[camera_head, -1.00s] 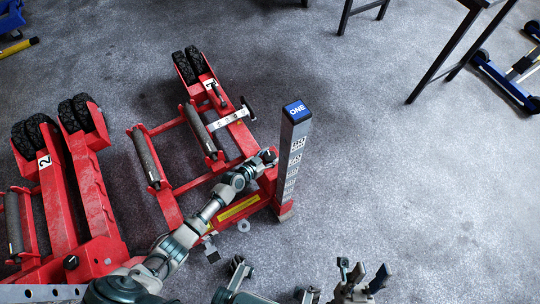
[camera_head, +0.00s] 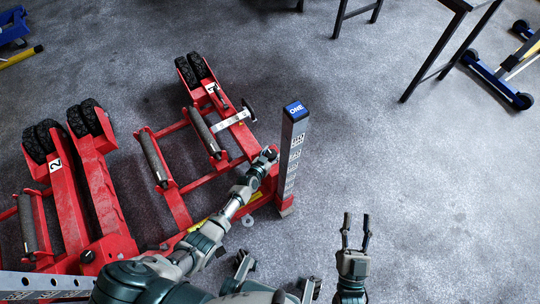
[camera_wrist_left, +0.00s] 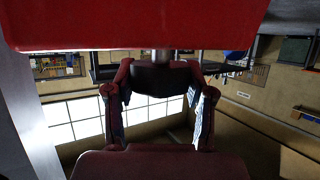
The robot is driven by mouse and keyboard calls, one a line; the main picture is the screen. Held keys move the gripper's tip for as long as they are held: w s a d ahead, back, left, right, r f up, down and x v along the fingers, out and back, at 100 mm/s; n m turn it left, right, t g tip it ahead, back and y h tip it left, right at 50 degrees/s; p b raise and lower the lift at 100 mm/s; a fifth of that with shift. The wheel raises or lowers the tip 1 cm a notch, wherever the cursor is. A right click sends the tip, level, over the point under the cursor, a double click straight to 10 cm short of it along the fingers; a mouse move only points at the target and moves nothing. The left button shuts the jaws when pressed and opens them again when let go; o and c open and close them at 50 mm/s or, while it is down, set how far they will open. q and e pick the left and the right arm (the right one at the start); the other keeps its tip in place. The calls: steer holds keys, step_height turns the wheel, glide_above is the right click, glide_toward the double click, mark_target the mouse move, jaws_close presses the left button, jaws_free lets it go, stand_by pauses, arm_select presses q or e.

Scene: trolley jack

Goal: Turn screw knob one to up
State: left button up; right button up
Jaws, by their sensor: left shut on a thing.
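Jack one, a red trolley jack (camera_head: 178,203) with a grey post labelled ONE (camera_head: 293,140), stands centre left in the head view. My left gripper (camera_head: 269,154) is at the red block beside the post. In the left wrist view, the two fingers of my left gripper (camera_wrist_left: 158,110) are on either side of a dark round knob (camera_wrist_left: 158,76) below a red surface, shut on it. The knob is hidden behind the gripper in the head view, and its turn position cannot be told. My right gripper (camera_head: 356,222) is open and empty above the floor, right of the post.
A second red jack marked 2 (camera_head: 92,190) stands to the left. A black T-handle (camera_head: 248,109) rises from jack one. Dark table legs (camera_head: 440,60) and blue equipment (camera_head: 500,80) are at the upper right. The floor (camera_head: 420,180) on the right is clear.

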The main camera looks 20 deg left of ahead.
arm_select(q)
steer(key=shift+w+a+r, duration=0.15)
steer(key=shift+a+r, duration=0.05)
steer(key=shift+r, duration=0.1)
steer(key=o, duration=1.2)
steer(key=shift+d, duration=0.1)
steer(key=shift+c, duration=0.2)
steer(key=shift+f, duration=0.15)
steer(key=shift+s, duration=0.2)
steer(key=shift+s+d, duration=0.1)
steer(key=shift+s, duration=0.2)
steer(key=v, duration=1.1)
steer(key=shift+s, duration=0.1)
